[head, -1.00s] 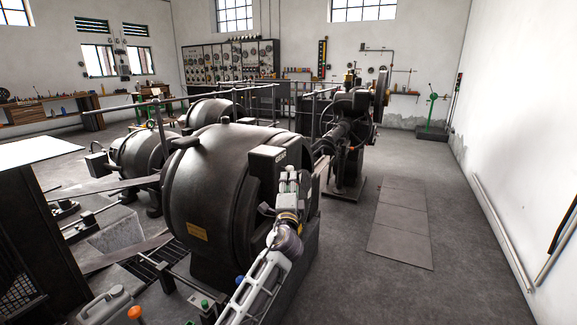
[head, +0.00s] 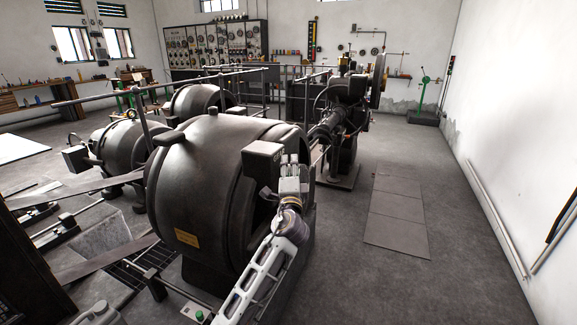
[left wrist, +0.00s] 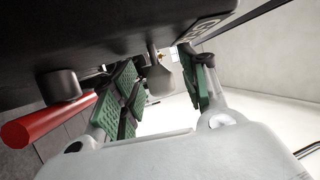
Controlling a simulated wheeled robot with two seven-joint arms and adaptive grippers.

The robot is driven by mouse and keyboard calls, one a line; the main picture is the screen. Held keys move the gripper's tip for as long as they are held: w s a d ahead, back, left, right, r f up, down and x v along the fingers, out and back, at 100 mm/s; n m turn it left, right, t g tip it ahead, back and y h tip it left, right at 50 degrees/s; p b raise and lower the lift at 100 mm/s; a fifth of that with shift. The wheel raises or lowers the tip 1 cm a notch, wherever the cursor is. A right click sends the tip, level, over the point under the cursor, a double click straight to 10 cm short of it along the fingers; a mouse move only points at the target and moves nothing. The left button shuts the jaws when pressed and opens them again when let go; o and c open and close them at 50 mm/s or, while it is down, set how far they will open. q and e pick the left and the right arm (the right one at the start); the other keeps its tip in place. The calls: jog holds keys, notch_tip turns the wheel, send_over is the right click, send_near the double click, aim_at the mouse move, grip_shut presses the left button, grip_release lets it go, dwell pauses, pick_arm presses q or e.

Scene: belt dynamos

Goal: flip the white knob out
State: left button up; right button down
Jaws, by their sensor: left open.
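In the left wrist view a pale grey-white knob (left wrist: 163,74), shaped like a flat paddle, hangs below the edge of a dark housing (left wrist: 110,32). My left gripper (left wrist: 166,84) is open, with green-padded fingers on either side of the knob; I cannot tell whether either finger touches it. In the head view my left gripper (head: 291,168) is beside the box (head: 263,160) on the side of the large dark dynamo (head: 200,190). The knob cannot be made out there. My right gripper is in neither view.
In the left wrist view a red rod (left wrist: 45,120) and a short dark round knob (left wrist: 60,86) are left of the fingers. In the head view a railing (head: 165,88) runs behind the dynamo.

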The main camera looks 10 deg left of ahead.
pick_arm(q)
jog(key=shift+c, duration=0.4)
grip_shut()
jog(key=shift+d, duration=0.1)
